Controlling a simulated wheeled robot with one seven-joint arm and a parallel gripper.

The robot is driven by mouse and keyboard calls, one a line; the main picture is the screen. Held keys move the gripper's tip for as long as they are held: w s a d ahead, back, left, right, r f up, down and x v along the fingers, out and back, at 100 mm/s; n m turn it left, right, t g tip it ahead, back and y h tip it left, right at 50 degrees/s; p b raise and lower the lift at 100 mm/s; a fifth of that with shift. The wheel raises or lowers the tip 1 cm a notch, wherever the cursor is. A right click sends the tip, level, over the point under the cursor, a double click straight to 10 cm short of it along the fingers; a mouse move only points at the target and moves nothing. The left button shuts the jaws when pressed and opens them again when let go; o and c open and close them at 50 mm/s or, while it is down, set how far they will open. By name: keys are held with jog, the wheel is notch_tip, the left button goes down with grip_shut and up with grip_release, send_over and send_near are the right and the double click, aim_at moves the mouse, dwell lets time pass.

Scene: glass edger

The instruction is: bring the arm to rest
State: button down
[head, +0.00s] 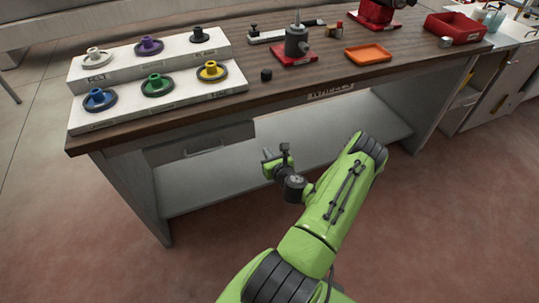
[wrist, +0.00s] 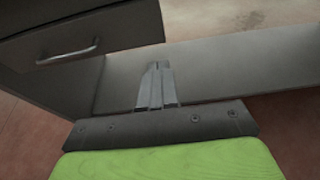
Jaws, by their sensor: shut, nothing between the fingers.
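My arm is green with dark joints and reaches up from the bottom of the head view, in front of the workbench. My gripper (head: 268,155) is at its end, below the tabletop and in front of the bench's open lower part. In the wrist view the two fingers of my gripper (wrist: 157,68) are together, with nothing between them. They point toward the bench's lower shelf (wrist: 215,70). The fingers look small and partly hidden in the head view.
The workbench (head: 290,85) carries a stepped white rack (head: 205,90) of coloured wheels, a red-based spindle (head: 295,52), an orange tray (head: 368,54) and a red bin (head: 455,27). A drawer (head: 200,143) hangs below the top at left. The floor in front is clear.

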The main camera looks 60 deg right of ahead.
jog(key=shift+s+a, duration=0.15)
jog(key=shift+s, duration=0.05)
